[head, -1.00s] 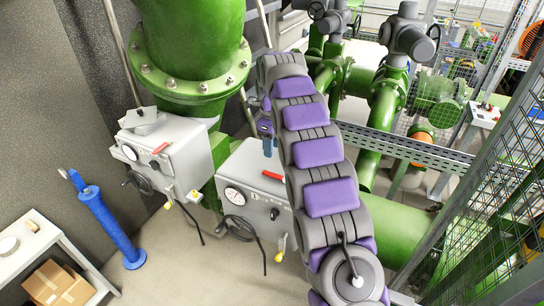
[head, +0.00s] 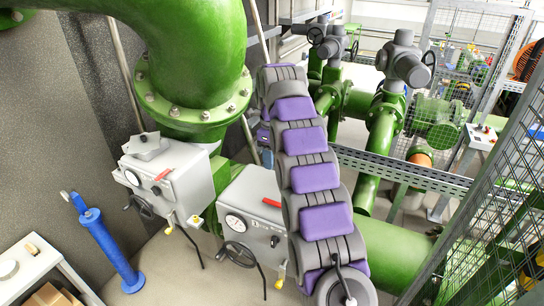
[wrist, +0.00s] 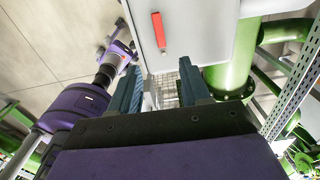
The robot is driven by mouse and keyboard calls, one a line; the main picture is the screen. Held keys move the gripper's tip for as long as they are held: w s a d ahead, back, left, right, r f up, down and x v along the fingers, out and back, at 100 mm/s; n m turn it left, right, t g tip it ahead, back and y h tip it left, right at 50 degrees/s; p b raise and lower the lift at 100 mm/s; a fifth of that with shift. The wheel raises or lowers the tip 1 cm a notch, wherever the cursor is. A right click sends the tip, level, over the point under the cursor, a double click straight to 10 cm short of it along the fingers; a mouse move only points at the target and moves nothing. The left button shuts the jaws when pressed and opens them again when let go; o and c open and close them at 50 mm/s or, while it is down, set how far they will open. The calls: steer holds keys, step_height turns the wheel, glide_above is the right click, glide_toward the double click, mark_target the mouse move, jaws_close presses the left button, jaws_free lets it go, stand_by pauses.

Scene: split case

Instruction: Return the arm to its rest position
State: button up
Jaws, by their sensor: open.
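My purple and grey arm rises through the middle of the head view, in front of the green pipes. In the wrist view my gripper (wrist: 158,92) shows two dark blue fingers set apart with nothing between them. A grey box with a red handle (wrist: 158,31) lies just beyond the fingertips in that view. In the head view the near grey box (head: 250,205) has a gauge, a red handle and a black handwheel, and stands left of my arm. My gripper is mostly hidden behind the arm in the head view.
A second grey box (head: 165,178) stands further left beneath the large green pipe (head: 195,70). A blue cylinder (head: 112,250) stands on the floor by a white table (head: 35,265). A wire mesh fence (head: 480,190) closes the right side. A perforated metal rail (head: 400,172) crosses behind my arm.

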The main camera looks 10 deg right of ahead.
steer(key=s+f+n+b, duration=0.7)
steer(key=s+f+n, duration=0.1)
steer(key=s, duration=0.9)
steer(key=s+d+f+n+g+b, duration=0.1)
steer(key=s+f+n+b, duration=0.6)
steer(key=s, duration=1)
steer(key=s+f+n+b, duration=0.7)
steer(key=s+f+n, duration=0.3)
steer(key=s, duration=0.7)
steer(key=shift+d+g, duration=0.2)
steer(key=shift+g, duration=0.2)
